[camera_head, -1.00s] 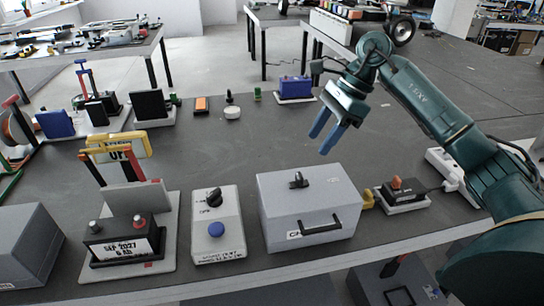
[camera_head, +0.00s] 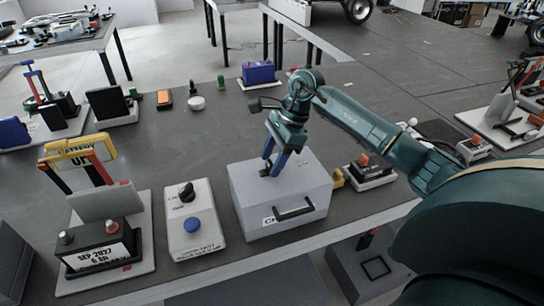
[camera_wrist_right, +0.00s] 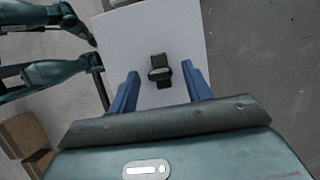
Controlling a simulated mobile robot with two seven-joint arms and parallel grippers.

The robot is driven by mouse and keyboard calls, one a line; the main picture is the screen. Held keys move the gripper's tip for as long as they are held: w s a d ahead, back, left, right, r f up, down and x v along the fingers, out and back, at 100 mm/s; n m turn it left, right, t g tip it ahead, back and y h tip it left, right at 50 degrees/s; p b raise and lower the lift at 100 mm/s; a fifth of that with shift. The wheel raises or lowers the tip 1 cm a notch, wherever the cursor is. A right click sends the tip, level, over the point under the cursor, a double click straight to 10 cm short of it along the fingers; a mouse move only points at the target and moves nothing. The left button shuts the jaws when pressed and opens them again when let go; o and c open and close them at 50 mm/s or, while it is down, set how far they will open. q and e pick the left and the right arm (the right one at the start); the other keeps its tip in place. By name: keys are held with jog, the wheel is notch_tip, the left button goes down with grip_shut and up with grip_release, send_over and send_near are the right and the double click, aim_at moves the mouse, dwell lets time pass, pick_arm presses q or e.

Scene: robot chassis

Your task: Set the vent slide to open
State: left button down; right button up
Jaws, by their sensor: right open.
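A grey box (camera_head: 240,195) with a black front handle stands near the front edge of the bench. A small black slide knob (camera_wrist_right: 159,70) sits on its pale top. I take this for the vent slide. My right gripper (camera_head: 270,172) points down over the box top, with its blue fingers open. In the right wrist view the fingers (camera_wrist_right: 160,77) stand apart, one to each side of the knob and slightly nearer the camera side. I cannot tell whether they touch it. In the head view the fingers largely hide the knob. My left gripper does not show.
A grey switch box (camera_head: 207,240) with a black knob and blue button stands left of the grey box. A battery unit (camera_head: 97,258) is further left. A yellow piece (camera_head: 338,178) and a small orange-switch block (camera_head: 368,177) stand close on the right.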

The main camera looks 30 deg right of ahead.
jog(key=shift+a+f, duration=0.1)
jog(key=shift+f, duration=0.1)
grip_shut()
dwell(0.5)
